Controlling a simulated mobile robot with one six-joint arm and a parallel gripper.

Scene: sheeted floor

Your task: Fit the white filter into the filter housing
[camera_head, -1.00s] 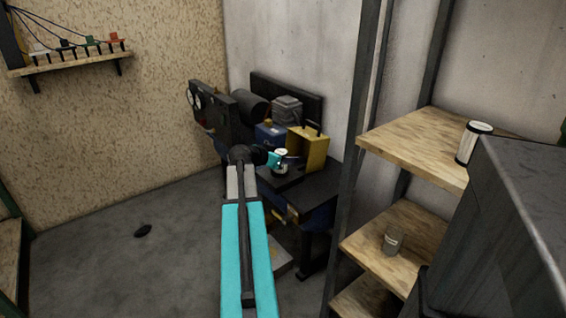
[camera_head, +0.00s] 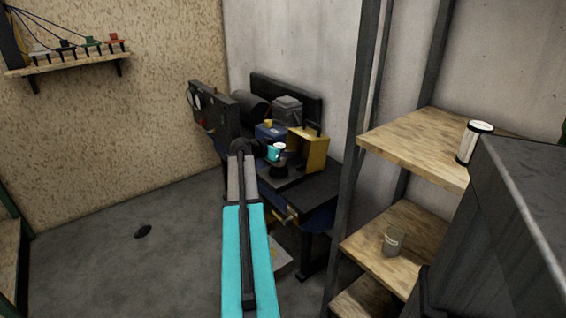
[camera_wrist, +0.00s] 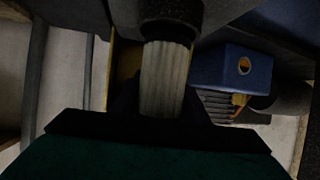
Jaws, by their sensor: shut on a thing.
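The white filter (camera_wrist: 163,80) is a pleated pale cylinder, upright in the wrist view between the dark fingers of my gripper (camera_wrist: 163,108). Its far end meets a dark round part (camera_wrist: 170,20); I cannot tell whether this is its own cap or the housing. In the head view my gripper (camera_head: 275,152), with teal parts, is shut on the filter, of which only a small pale bit (camera_head: 283,147) shows. It is over the dark bench, just above a dark round piece (camera_head: 278,169) that may be the filter housing. Any gap between them is hard to judge.
A yellow box (camera_head: 308,152) stands close right of my gripper, with a blue unit (camera_head: 268,132) behind. A dark gauge panel (camera_head: 213,108) is at left. A wooden shelf (camera_head: 410,146) at right carries another white, black-capped cylinder (camera_head: 474,143); a glass jar (camera_head: 394,242) stands below.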

